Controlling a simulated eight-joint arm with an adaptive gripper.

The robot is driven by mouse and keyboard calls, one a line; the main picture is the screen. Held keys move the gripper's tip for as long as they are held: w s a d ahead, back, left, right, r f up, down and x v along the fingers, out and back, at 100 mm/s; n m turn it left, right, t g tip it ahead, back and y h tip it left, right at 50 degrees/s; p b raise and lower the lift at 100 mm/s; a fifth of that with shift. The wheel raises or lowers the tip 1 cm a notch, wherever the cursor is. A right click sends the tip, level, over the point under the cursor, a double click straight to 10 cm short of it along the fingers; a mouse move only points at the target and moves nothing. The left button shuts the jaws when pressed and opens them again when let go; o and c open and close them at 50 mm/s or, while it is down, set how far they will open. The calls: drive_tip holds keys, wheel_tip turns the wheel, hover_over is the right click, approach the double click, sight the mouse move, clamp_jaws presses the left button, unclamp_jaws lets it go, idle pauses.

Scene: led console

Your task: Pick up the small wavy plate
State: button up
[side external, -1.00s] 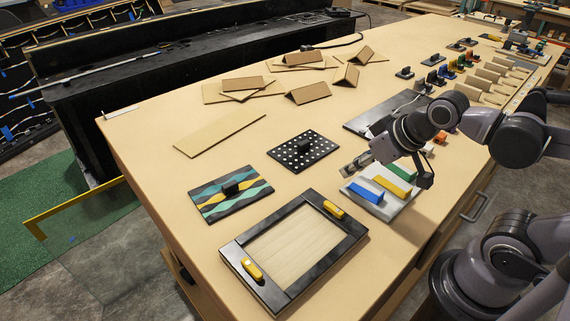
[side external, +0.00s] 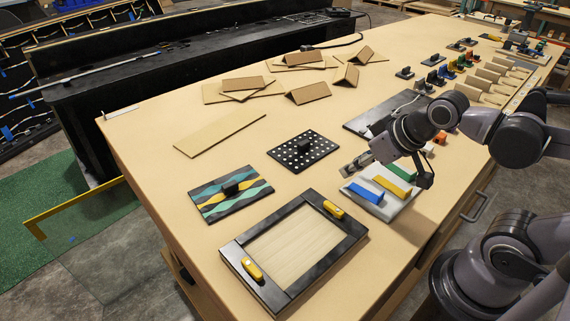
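The small wavy plate (side external: 215,205) lies flat on the tabletop at the left of centre. It has teal, yellow and black wavy bands and a black block-shaped handle (side external: 231,187) standing on its middle. My gripper (side external: 352,168) is above the table, to the right of the wavy plate and well apart from it. It hangs near the upper left edge of a white board with coloured bars. The gap between its fingers is too small to make out here. I see nothing held in it.
A black frame (side external: 310,280) with yellow handles lies in front. The white board (side external: 378,209) carries blue, yellow and green bars. Bare tabletop (side external: 165,182) lies left of the wavy plate.

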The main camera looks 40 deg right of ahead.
drive_tip(key=o, duration=0.3)
drive_tip(key=w+a+r+g, duration=0.2)
drive_tip(key=w+a+r, duration=0.2)
drive_tip(key=w+r, duration=0.1)
wheel_tip(320, 180, up, 3)
drive_tip(key=m+g, duration=0.1)
drive_tip(key=g, duration=0.4)
hover_over(229, 184)
drive_tip(key=shift+f, duration=5.05)
